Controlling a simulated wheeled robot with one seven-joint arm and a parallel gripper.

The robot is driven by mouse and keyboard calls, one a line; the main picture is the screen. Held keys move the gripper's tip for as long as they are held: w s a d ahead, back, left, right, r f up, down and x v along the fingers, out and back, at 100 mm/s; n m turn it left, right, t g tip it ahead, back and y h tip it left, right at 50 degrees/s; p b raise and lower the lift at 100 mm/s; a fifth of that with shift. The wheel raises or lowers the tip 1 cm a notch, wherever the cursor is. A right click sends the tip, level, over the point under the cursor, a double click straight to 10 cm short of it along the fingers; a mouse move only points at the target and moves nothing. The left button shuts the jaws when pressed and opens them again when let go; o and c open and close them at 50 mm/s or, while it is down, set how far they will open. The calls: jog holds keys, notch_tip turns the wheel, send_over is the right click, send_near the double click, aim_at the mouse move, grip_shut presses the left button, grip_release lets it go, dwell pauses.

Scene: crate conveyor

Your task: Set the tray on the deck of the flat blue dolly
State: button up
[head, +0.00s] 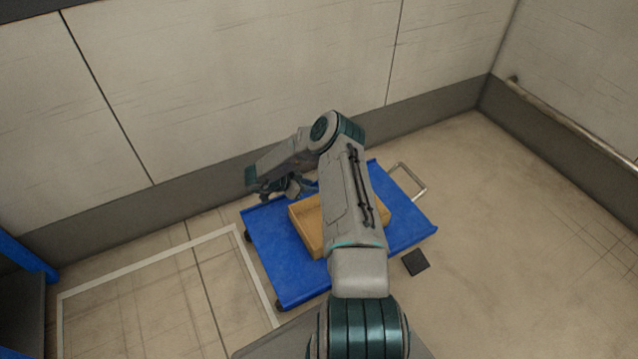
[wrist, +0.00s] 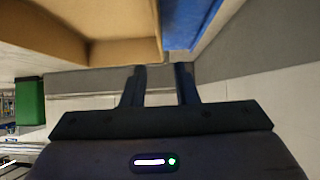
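The tan tray (head: 310,238) rests on the deck of the flat blue dolly (head: 290,278), partly hidden behind my arm. It lies at an angle on the middle of the deck. In the wrist view the tray (wrist: 45,30) fills the upper left, with the blue dolly (wrist: 187,22) beside it. My gripper (head: 292,188) is near the far left side of the tray, partly hidden by my arm. In the wrist view its two fingers (wrist: 160,82) stand apart with nothing between them. The fingertips look apart from the tray, though the exact gap is hard to tell.
The dolly has a metal handle (head: 412,180) at its far right. A wall (head: 230,100) runs close behind it. A dark square (head: 415,262) lies on the floor to its right. A white outline (head: 150,268) marks clear floor at left. A green box (wrist: 30,101) shows in the wrist view.

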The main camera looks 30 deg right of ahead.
jog(key=shift+v, duration=1.2)
jog(key=w+a+r+n+t+y, duration=0.2)
jog(key=w+a+r+n+t, duration=0.1)
jog(key=w+a+r+t, duration=0.4)
jog(key=w+a+r+n+t+y, duration=0.25)
jog(key=w+r, duration=0.25)
jog(key=r, duration=0.5)
jog(key=s+a+r+n+t+y, duration=0.25)
jog(key=a+r+n+y, duration=0.35)
jog(key=a+r, duration=0.4)
jog(key=s+a+r+n+g+y, duration=0.1)
jog(key=s+a+r+n+g, duration=0.2)
jog(key=s, duration=0.6)
jog(key=s+a+r+n+g+y, duration=0.1)
jog(key=s+a+r+n+g, duration=0.2)
jog(key=s, duration=0.6)
jog(key=s+d+r+g+h, duration=0.1)
jog(key=s+d+g, duration=0.1)
jog(key=s, duration=0.9)
jog(key=s+d+r+n+g+h, duration=0.1)
jog(key=s+d+g, duration=0.1)
jog(key=s, duration=0.9)
jog(key=shift+d+r+p, duration=0.3)
jog(key=shift+d+r, duration=0.1)
jog(key=shift+d, duration=0.4)
